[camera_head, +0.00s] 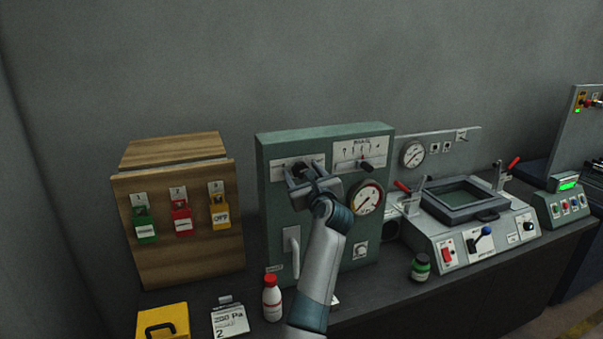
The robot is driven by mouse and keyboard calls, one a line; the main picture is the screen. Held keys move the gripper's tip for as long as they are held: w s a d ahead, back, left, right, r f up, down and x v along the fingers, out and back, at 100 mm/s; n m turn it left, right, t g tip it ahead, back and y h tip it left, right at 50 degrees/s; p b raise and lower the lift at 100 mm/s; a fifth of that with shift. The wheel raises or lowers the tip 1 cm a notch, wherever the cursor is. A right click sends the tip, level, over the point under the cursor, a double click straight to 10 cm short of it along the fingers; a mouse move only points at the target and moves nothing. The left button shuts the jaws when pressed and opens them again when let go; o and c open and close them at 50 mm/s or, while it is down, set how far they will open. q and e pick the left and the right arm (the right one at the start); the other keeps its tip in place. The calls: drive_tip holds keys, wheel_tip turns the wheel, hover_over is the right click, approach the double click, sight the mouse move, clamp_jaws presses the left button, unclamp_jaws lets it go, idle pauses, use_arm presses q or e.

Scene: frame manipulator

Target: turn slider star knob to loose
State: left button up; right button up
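A green-grey panel box (272,222) stands at the centre of the bench, against the wall. My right gripper (303,173) is at its upper left plate, with two fingers spread apart. A small dark knob-like part (299,169) shows between or just behind the fingers. Its shape is mostly hidden, and I cannot tell if the fingers touch it. To its right, a scale plate (346,151) carries a dark slider handle (367,165). I cannot make out a star-shaped knob clearly. My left gripper is out of view.
A round gauge (367,198) and a pale handle (291,252) are on the box front. A red-capped bottle (272,299) stands close to my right forearm.

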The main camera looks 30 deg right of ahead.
drive_tip(key=c, duration=1)
drive_tip(key=shift+c, duration=0.2)
